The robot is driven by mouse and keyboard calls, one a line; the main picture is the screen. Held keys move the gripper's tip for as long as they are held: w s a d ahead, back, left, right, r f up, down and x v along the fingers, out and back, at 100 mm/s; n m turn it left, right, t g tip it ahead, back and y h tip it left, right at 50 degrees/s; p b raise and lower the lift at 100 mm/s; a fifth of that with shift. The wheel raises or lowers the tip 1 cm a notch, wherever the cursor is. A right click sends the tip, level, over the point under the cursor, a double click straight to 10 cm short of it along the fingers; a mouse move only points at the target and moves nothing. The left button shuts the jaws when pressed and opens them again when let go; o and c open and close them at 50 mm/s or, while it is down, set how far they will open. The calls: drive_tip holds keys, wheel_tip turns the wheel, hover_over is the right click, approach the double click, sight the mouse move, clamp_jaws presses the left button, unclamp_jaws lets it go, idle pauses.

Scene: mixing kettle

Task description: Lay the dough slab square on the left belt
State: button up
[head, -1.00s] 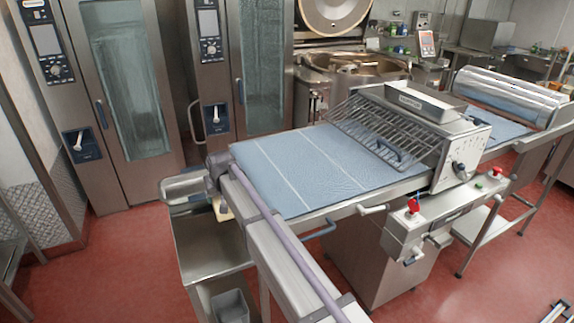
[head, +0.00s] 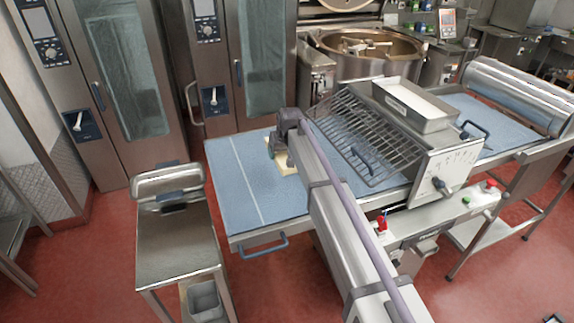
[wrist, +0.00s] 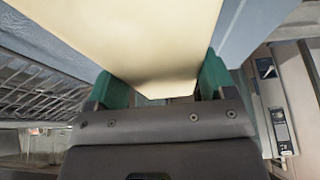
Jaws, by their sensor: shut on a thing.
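The dough slab (head: 286,169) is a flat cream piece, mostly hidden behind my arm in the head view. In the wrist view the slab (wrist: 125,38) spans the top middle between two green fingers. My gripper (wrist: 160,82) is shut on it.
A wire guard (head: 352,135) and the sheeter head (head: 440,165) stand right of my gripper. A steel cart (head: 180,240) stands at the belt's left front. Ovens (head: 120,80) and a kettle (head: 370,55) stand behind. The belt's left part is bare.

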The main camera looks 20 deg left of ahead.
sight(287, 155)
wheel_tip(287, 155, down, 6)
drive_tip(key=b, duration=0.5)
drive_tip(key=shift+s+a+f+b, duration=0.1)
drive_tip(key=shift+b, duration=0.25)
wheel_tip(287, 155, down, 4)
drive_tip(key=b, duration=0.4)
drive_tip(key=shift+r, duration=0.2)
drive_tip(key=shift+f, duration=0.2)
drive_tip(key=o, duration=1.2)
drive_tip(key=shift+r, duration=0.1)
drive_tip(key=p+v, duration=1.1)
drive_tip(key=v, duration=0.1)
drive_tip(key=shift+r+p, duration=0.25)
drive_tip(key=shift+p, duration=0.1)
drive_tip(key=shift+f, duration=0.1)
